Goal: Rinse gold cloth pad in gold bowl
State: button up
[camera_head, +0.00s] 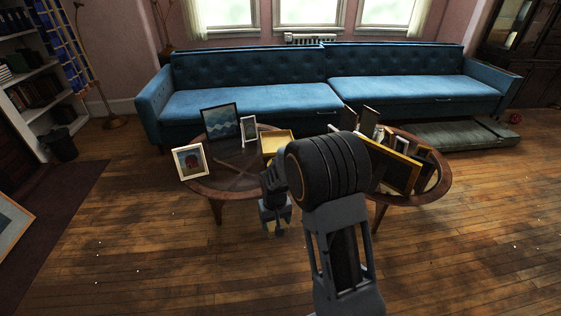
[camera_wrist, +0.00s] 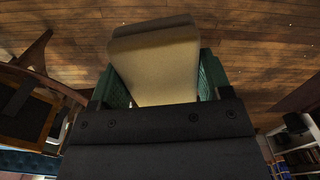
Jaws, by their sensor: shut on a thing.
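My gripper (camera_wrist: 158,84) is shut on the gold cloth pad (camera_wrist: 155,58), a tan-gold block between its green finger pads in the wrist view. In the camera_head view my gripper (camera_head: 277,223) hangs below my arm, in front of the table and above the wood floor. The pad is hard to make out there. A square, gold, open-topped container (camera_head: 277,143), which looks like the gold bowl, sits on the table behind my arm. My arm hides part of it, and its inside is not clearly seen.
The dark wooden table (camera_head: 197,185) has a rounded, glass-like top. Picture frames (camera_head: 222,122) stand at its left, and more frames (camera_head: 392,167) crowd its right. A long blue sofa (camera_head: 250,98) stands behind. The floor in front is mostly clear.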

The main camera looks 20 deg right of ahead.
jog(key=shift+r+p, duration=2.05)
jog(key=shift+r, duration=0.75)
notch_tip(320, 180, up, 5)
jog(key=p, duration=0.4)
jog(key=s+r+p, duration=0.2)
jog(key=p, duration=0.9)
jog(key=shift+p, duration=0.4)
